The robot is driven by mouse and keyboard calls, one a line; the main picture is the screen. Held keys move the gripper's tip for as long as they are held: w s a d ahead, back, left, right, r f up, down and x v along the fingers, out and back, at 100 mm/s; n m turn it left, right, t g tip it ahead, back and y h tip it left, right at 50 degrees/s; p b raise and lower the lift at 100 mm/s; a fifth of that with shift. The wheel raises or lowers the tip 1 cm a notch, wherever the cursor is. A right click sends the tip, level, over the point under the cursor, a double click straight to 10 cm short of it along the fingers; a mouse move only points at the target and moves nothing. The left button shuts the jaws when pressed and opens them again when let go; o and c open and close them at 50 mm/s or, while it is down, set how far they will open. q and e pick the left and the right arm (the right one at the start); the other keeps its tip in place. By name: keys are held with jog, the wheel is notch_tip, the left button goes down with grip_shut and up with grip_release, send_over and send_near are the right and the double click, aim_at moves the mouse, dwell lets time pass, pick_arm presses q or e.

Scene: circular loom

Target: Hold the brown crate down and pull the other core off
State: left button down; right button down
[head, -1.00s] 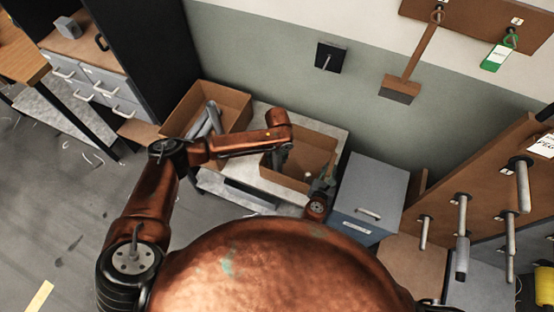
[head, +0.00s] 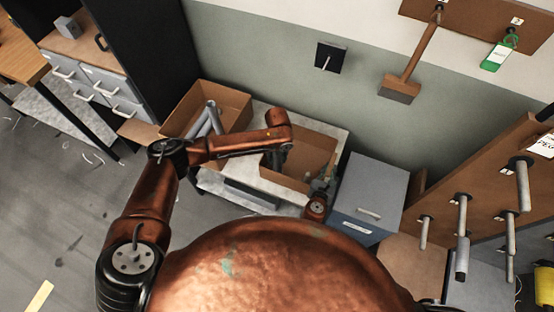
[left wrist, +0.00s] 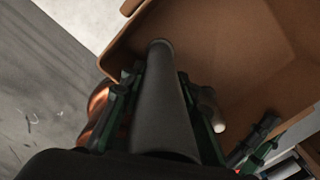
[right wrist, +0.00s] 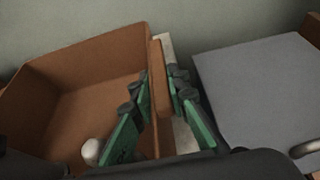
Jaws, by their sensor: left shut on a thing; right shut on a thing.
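The brown crate (head: 318,150) stands open on a pale low table. It also shows in the left wrist view (left wrist: 250,50) and right wrist view (right wrist: 85,110). My right gripper (right wrist: 162,85) is shut on the crate's right wall, one finger on each side. My left gripper (left wrist: 155,90) is shut on a dark grey tubular core (left wrist: 162,105), over the crate's left part. A rod with a rounded white end (left wrist: 217,122) is beside that core; the white end shows in the right wrist view (right wrist: 92,151). Whether core and rod touch is unclear.
Another brown crate (head: 240,99) with grey tubes (head: 206,123) stands to the left. A grey cabinet (head: 371,190) is close on the right. The wall is behind. A board with pegs (head: 480,190) stands at far right.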

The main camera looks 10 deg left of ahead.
pick_arm(q)
jog(key=shift+r, duration=0.6)
notch_tip(320, 180, up, 11)
jog(key=shift+r, duration=0.15)
dwell(0.6)
jog(key=shift+r, duration=0.1)
notch_tip(320, 180, up, 8)
dwell(1.0)
dwell(0.4)
